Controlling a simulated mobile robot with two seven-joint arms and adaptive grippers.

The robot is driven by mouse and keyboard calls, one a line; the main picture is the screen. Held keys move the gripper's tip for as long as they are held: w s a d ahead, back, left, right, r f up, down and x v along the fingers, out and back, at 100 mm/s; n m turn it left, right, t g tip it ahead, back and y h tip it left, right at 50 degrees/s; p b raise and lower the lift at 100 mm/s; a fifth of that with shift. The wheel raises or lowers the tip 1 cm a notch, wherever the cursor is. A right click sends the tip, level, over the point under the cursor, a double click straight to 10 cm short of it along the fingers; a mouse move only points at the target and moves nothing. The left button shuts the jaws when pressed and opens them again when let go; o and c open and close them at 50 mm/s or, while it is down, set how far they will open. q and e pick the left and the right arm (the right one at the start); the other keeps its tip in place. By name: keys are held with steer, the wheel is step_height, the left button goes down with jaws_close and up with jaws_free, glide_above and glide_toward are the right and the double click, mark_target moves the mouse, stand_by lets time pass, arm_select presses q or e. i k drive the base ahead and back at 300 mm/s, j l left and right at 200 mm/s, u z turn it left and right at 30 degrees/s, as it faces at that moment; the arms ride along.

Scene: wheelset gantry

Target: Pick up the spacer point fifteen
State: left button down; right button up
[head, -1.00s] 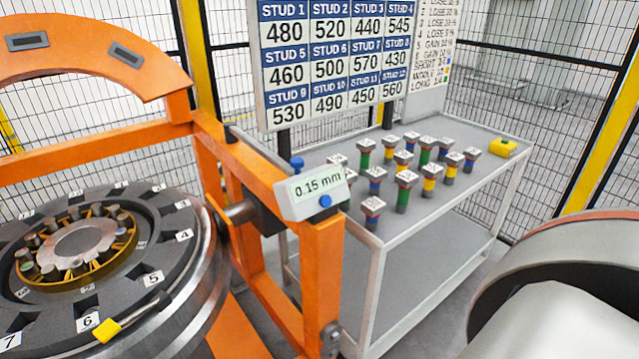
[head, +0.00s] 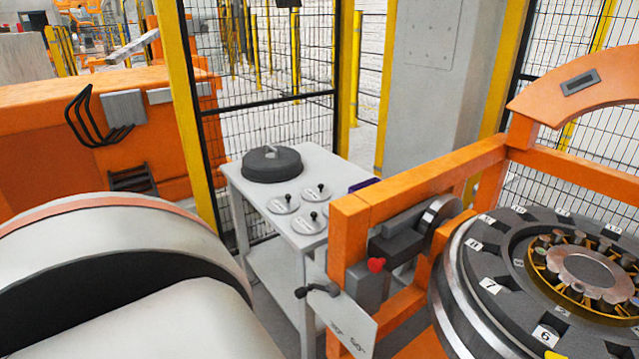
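Three pale round discs with black knobs lie on the grey cart (head: 243,205): a left one (head: 276,206), a back one (head: 325,196) and a front one (head: 299,226). They look like spacers, but their markings are too small to read, so I cannot tell which is point fifteen. Neither gripper is in view. A white rounded part of my own body fills the lower left of the head view.
A dark round block (head: 271,165) and a purple item (head: 365,184) also sit on the cart. The orange gantry frame (head: 350,225), with a red knob (head: 376,265) and a hanging plate (head: 340,318), stands to its right, beside the numbered wheel fixture (head: 470,300). Mesh fencing (head: 265,60) stands behind.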

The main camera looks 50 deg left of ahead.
mark_target(286, 205)
steer(key=j+u, duration=0.25)
steer(key=j, duration=0.35)
steer(key=j+u, duration=0.25)
steer(key=j, duration=0.35)
steer(key=i+j+u, duration=0.2)
steer(key=j, duration=0.4)
steer(key=j+u, duration=0.25)
steer(key=j, duration=0.35)
